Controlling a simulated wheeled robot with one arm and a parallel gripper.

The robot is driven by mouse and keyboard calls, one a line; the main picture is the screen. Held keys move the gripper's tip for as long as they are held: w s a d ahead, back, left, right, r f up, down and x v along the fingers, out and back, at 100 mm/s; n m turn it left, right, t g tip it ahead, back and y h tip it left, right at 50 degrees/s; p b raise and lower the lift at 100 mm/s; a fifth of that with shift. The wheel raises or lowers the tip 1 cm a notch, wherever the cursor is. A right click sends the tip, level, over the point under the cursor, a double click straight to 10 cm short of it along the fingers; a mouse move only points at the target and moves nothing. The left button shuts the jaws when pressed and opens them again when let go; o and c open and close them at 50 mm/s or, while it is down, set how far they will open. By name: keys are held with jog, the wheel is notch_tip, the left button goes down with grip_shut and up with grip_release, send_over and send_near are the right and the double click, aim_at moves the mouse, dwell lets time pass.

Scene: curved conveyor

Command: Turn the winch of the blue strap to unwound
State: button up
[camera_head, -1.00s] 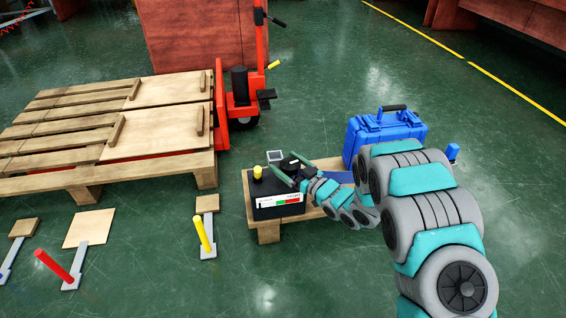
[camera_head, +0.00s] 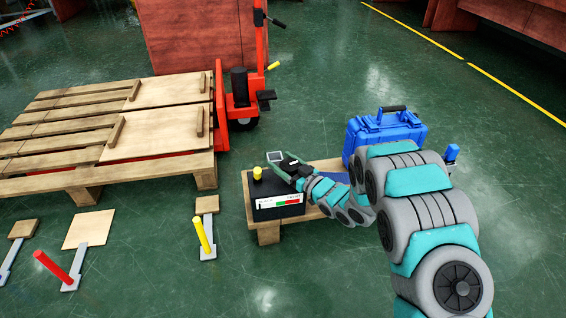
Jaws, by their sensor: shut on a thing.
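A black box (camera_head: 264,190) with a yellow knob (camera_head: 257,173) and a white label with a red and green bar stands at the left end of a small wooden pallet. A grey square piece (camera_head: 274,156) shows at its back edge. My gripper (camera_head: 285,168) is over the right of the box top, shut on a dark knob there, which its fingers mostly hide. A strip of blue strap (camera_head: 337,177) shows on the pallet, partly behind my arm. A blue case (camera_head: 385,133) stands at the pallet's right; my arm covers its lower front.
A large wooden pallet (camera_head: 60,188) sits at left on a red pallet jack (camera_head: 240,110). Red (camera_head: 52,266) and yellow (camera_head: 202,234) handles on grey bases stand in front. A blue upright piece (camera_head: 452,152) is right of the case.

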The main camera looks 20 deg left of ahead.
jog(key=shift+c, duration=1.2)
jog(key=shift+r+n+g+p, duration=0.1)
jog(key=shift+n+g+p, duration=0.2)
jog(key=shift+g+p, duration=0.15)
